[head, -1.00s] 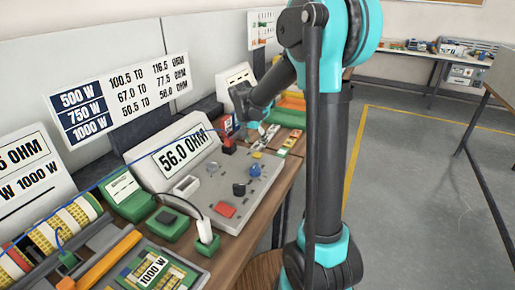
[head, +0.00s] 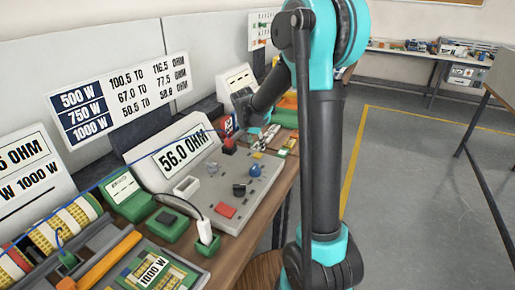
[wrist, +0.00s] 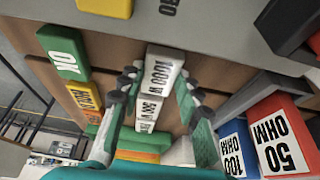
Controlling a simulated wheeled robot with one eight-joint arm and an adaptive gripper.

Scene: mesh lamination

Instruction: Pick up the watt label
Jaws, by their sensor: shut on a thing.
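The white 1000 W label block (wrist: 162,70) lies between my gripper's fingertips (wrist: 158,84) in the wrist view, with its print facing the camera. My gripper is shut on it. A second white watt label (wrist: 150,108), its print partly legible, sits just below it in the picture, between the fingers. In the head view my gripper (head: 264,132) is small, low over the bench beyond the grey control panel (head: 232,190). The block in it cannot be made out there.
A green label block (wrist: 62,52) and a yellow one (wrist: 84,97) lie left of the fingers. A red 50 OHM block (wrist: 280,135) and a blue 100 OHM block (wrist: 236,150) stand in a tray at right. The 56.0 OHM meter (head: 182,155) stands nearer.

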